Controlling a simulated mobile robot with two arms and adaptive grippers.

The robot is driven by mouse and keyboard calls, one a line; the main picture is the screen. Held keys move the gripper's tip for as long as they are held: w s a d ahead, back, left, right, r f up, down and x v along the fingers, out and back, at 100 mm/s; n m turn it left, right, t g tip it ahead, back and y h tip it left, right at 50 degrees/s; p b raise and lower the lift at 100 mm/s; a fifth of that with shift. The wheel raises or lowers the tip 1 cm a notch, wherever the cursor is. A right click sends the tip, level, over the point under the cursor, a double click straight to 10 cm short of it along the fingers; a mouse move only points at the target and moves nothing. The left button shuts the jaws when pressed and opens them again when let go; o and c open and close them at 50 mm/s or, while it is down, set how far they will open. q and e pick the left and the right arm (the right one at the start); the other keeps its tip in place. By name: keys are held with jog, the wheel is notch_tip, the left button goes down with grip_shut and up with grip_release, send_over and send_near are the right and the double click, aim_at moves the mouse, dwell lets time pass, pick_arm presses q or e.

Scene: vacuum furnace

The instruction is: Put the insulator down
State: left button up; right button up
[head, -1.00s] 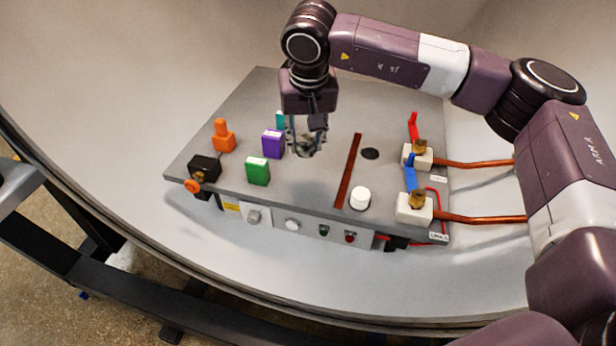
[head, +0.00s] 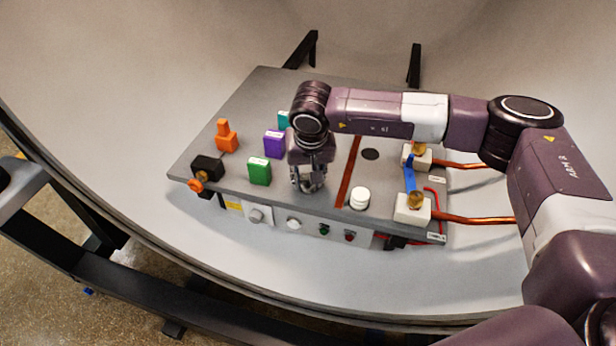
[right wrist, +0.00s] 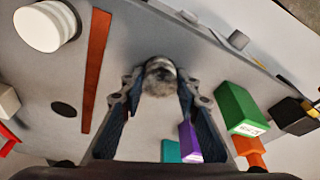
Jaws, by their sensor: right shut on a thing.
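My right gripper (head: 309,185) is shut on a rounded, mottled grey-white piece, which I take to be the insulator. The insulator (right wrist: 160,78) shows between the fingertips in the right wrist view. In the head view it is mostly hidden by the gripper. The gripper is low over the front middle of the grey panel (head: 245,105), between the green block (head: 259,171) and the brown-red strip (head: 349,170). I cannot tell whether the insulator touches the panel. A clean white ribbed cylinder (head: 359,198) stands to the right. My left gripper is not in view.
Purple (head: 274,144) and teal (head: 284,121) blocks stand close left of my gripper. An orange piece (head: 226,136) and a black clamp (head: 206,169) are farther left. Blue-handled brass fittings (head: 415,200) and copper pipes (head: 475,219) are at right. Knobs and buttons line the front face.

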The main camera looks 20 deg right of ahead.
jog(key=shift+f, duration=0.1)
jog(key=o, duration=1.2)
jog(key=shift+r, duration=0.6)
jog(key=b+v, duration=0.2)
jog(key=v, duration=0.9)
jog(key=shift+s, duration=0.1)
